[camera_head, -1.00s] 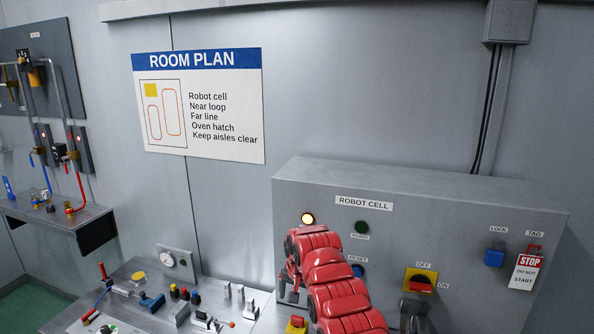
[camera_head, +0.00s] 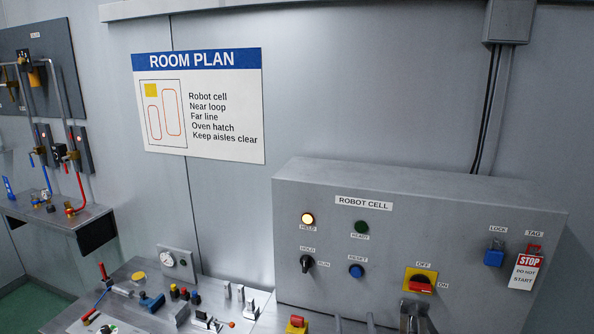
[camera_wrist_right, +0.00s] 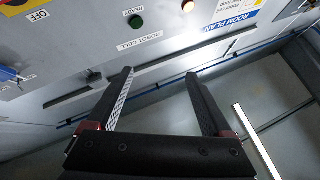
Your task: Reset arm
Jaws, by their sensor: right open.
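The right gripper (camera_head: 354,325) shows only as two thin grey fingertips at the bottom edge of the head view, below the robot cell panel (camera_head: 310,195). In the right wrist view the gripper (camera_wrist_right: 162,82) is open, with nothing between its fingers. The panel carries a lit HELD lamp (camera_head: 307,219), a dark green READY lamp (camera_head: 362,228), a black HOLD/RUN knob (camera_head: 307,264) and a blue RESET button (camera_head: 356,271). I cannot surely tell the knob's setting. The left gripper is out of view.
A red OFF/ON switch on yellow (camera_head: 420,282), a blue lock (camera_head: 494,256) and a STOP tag (camera_head: 528,270) are at the panel's right. A bench (camera_head: 70,325) with several small fittings lies left. A valve shelf (camera_head: 75,222) stands further left.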

